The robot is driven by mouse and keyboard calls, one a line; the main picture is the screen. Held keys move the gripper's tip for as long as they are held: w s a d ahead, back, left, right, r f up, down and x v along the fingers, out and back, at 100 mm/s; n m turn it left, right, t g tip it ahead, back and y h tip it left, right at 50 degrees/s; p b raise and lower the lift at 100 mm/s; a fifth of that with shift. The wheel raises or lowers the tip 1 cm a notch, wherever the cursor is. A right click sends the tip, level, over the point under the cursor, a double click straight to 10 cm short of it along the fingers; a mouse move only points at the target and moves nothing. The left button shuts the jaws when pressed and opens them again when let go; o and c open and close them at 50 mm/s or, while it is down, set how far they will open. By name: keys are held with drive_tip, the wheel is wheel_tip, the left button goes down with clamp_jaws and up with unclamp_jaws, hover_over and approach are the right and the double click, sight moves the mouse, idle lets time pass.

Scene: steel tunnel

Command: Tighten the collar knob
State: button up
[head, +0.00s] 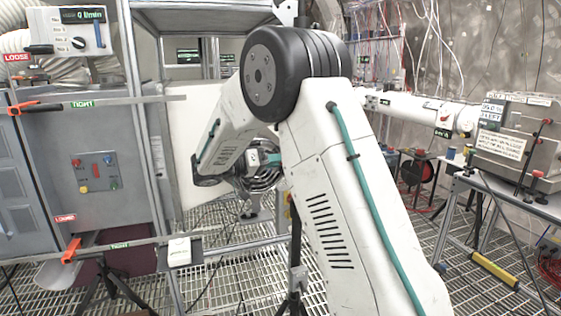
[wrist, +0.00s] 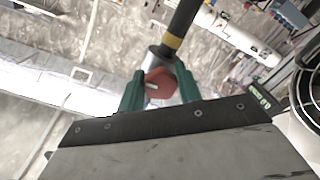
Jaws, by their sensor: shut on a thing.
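In the wrist view, the red collar knob (wrist: 158,84) sits between the two green fingers of my gripper (wrist: 160,76). My gripper is shut on the knob, with a finger along each side of it. A grey collar (wrist: 157,58) shows just behind the knob, around the lower end of a dark pole (wrist: 184,18). The pole has a yellow band (wrist: 172,41) just above the collar. In the head view, my own arm covers the middle, and I cannot make out the fingers or the knob there. Whether the knob is tight cannot be told.
At the left stand a grey cabinet (head: 110,150) and levers with orange ends (head: 22,108). A bench (head: 520,197) with a labelled metal box (head: 505,145) stands at the right. A dark stand (head: 295,262) rises from the grating floor beside my arm.

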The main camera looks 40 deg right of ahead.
idle(0.5)
drive_tip(key=o, duration=1)
drive_tip(key=shift+a, duration=0.1)
drive_tip(key=shift+a, duration=0.15)
drive_tip(key=v, duration=0.7)
drive_tip(key=shift+w+a, duration=0.15)
drive_tip(key=shift+a, duration=0.15)
